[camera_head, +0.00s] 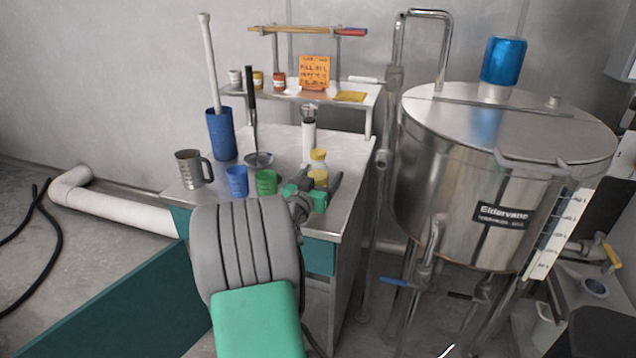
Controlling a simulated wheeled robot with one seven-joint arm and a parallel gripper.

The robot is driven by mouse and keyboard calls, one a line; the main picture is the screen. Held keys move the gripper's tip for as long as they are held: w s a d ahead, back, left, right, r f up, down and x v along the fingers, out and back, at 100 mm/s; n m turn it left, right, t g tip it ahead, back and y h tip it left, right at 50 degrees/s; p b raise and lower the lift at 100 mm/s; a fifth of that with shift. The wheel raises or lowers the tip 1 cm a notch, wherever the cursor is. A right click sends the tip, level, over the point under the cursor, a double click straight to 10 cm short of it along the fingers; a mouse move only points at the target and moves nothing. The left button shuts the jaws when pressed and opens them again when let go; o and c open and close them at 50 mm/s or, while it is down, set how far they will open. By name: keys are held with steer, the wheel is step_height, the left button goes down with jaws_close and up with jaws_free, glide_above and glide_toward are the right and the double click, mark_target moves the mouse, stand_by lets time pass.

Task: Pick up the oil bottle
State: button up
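A small bottle with a pale yellow cap (318,156), which looks like the oil bottle, stands upright on the metal bench near its right side. Its lower part is amber-yellow and partly hidden by my gripper. My gripper (320,184), with a green body and dark fingers, is low over the bench at the near side of the bottle. Its fingers are spread, one to the left and one to the right of the bottle's lower part. I cannot tell whether either finger touches it.
A green cup (266,182), blue cup (237,181) and metal mug (189,168) stand left of my gripper. A tall white cylinder (309,138) stands behind the bottle. A raised shelf (233,91) holds small jars. A large steel tank (455,180) is at right.

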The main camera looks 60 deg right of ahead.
jaws_close()
stand_by(0.6)
